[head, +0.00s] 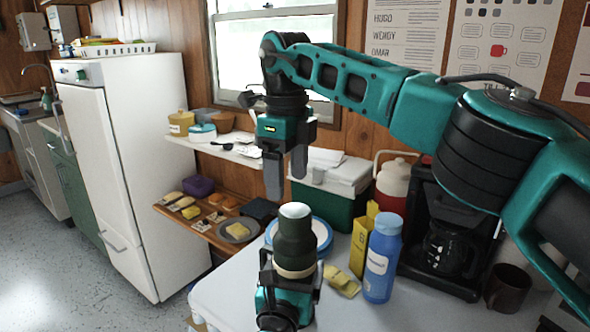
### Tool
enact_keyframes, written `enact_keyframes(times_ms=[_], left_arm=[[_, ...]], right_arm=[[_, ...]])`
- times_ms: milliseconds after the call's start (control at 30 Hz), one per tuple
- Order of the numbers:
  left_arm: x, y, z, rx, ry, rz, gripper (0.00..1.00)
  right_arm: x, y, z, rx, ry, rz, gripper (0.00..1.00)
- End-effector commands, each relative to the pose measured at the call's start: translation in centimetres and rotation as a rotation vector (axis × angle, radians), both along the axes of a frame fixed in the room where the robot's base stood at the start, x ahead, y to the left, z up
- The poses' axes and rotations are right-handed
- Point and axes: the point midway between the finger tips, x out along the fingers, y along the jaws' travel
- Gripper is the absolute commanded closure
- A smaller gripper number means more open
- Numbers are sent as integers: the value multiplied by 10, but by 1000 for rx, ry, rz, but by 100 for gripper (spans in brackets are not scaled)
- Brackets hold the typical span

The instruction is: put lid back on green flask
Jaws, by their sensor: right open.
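The dark green flask (294,243) stands upright at the near part of the white table, with a tan band low on its body and a pale, rounded top. I cannot tell whether that pale top is a lid or a stopper, and I cannot make out a separate lid. My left gripper (292,271) comes from below with its fingers on both sides of the flask's lower part, and appears shut on it. My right gripper (286,182) is open and empty, pointing down above the flask and slightly left of it, clear of the top.
A blue bottle (382,262), a yellow box (359,245) and a yellow item (341,281) stand close right of the flask. A blue-rimmed plate (322,232) is behind it. A coffee maker (447,244) and a dark mug (507,289) are farther right. The table (222,290) is bare at left.

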Motion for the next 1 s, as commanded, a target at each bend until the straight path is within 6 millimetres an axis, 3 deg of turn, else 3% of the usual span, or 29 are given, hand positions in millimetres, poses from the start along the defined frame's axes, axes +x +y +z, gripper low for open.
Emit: enact_keyframes(times_ms=[200, 400, 867, 1000], left_arm=[[0, 0, 0, 0, 0, -1, 96], [0, 0, 0, 0, 0, -1, 96], [0, 0, 0, -1, 0, -1, 96], [0, 0, 0, 0, -1, -1, 96]], right_arm=[[-1, -8, 4, -2, 11, 384, 23], [-2, -12, 6, -1, 17, 594, 23], [-3, -13, 6, 0, 18, 654, 23], [-3, -13, -2, -1, 21, 653, 23]])
